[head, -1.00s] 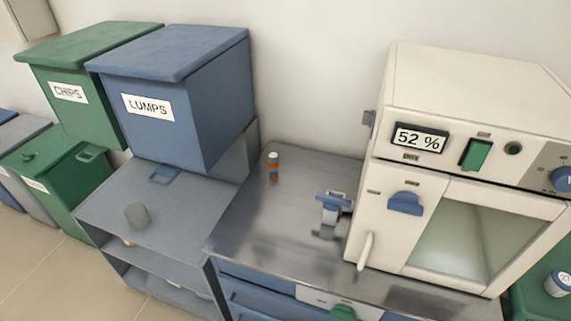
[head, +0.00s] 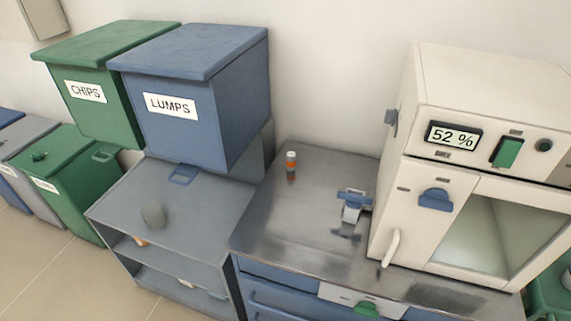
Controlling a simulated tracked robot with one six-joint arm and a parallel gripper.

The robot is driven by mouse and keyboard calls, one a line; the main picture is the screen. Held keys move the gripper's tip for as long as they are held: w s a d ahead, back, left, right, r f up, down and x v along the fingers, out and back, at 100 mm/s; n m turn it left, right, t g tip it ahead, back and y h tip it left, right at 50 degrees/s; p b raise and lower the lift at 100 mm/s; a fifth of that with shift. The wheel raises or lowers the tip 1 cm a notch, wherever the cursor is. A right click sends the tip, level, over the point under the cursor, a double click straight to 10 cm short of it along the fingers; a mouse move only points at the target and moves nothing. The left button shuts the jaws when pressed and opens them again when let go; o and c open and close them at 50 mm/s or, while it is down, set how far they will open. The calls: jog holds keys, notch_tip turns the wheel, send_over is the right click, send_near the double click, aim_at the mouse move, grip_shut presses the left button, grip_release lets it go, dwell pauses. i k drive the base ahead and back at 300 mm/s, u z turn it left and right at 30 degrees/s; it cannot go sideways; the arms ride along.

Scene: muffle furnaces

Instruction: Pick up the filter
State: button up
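I cannot tell for certain which object is the filter. A small orange cylinder with a white top (head: 291,164) stands upright on the metal bench, left of the furnace. A blue and white device (head: 354,204) is on the bench nearer the furnace. My gripper is not in view.
The white furnace (head: 480,120) reads 52 % and stands on the metal bench (head: 290,220), which has clear space at its front left. Blue LUMPS (head: 190,100) and green CHIPS (head: 90,95) bins stand behind the grey shelf unit (head: 200,225). Open floor lies at lower left.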

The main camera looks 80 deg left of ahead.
aim_at(291, 159)
jog(key=u, duration=0.05)
jog(key=k, duration=2)
jog(key=u, duration=2.1)
jog(key=i, duration=0.8)
jog(key=z, duration=0.05)
